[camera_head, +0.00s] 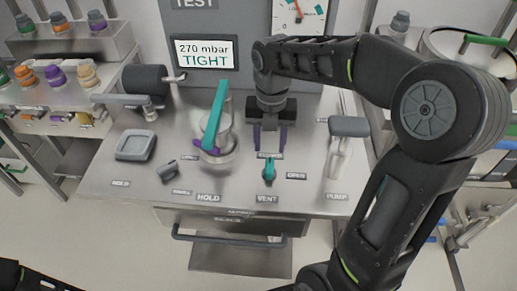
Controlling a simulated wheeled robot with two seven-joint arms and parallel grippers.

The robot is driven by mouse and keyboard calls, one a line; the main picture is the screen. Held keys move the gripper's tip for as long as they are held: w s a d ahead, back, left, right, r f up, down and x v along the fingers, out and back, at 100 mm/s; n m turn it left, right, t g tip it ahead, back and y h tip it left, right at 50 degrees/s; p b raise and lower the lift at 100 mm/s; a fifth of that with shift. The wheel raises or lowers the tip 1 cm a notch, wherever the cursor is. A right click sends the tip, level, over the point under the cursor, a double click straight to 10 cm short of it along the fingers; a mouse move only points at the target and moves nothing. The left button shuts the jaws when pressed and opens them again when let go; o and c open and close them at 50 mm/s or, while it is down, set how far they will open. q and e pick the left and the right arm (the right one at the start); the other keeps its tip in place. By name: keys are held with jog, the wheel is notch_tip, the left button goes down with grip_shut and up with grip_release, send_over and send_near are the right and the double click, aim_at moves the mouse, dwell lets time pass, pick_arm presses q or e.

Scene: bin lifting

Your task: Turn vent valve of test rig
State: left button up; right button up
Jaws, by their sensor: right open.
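The vent valve (269,172) is a small teal handle on the metal bench top, above the VENT label (267,198). An OPEN label (297,176) lies to its right, and another label sits just behind it. My right gripper (270,145) points down behind the handle in the picture, its two purple-tipped fingers spread apart with nothing between them. It appears apart from the handle. The test rig's screen (205,52) reads 270 mbar TIGHT. Of my left arm only a dark part shows in the bottom left corner; its gripper is out of view.
A long teal lever (218,110) rises over a round metal fixture left of my right gripper. A grey-topped pump handle (348,127) stands to the right. A grey square tray (136,145) lies at left. Racks with coloured caps (54,75) stand farther left.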

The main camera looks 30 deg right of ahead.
aim_at(269, 166)
jog(key=shift+s+r, duration=0.1)
jog(key=shift+s, duration=0.25)
jog(key=shift+w+f, duration=0.15)
jog(key=shift+f, duration=0.15)
notch_tip(269, 166, down, 7)
jog(key=shift+f, duration=0.15)
jog(key=shift+c, duration=0.4)
grip_shut()
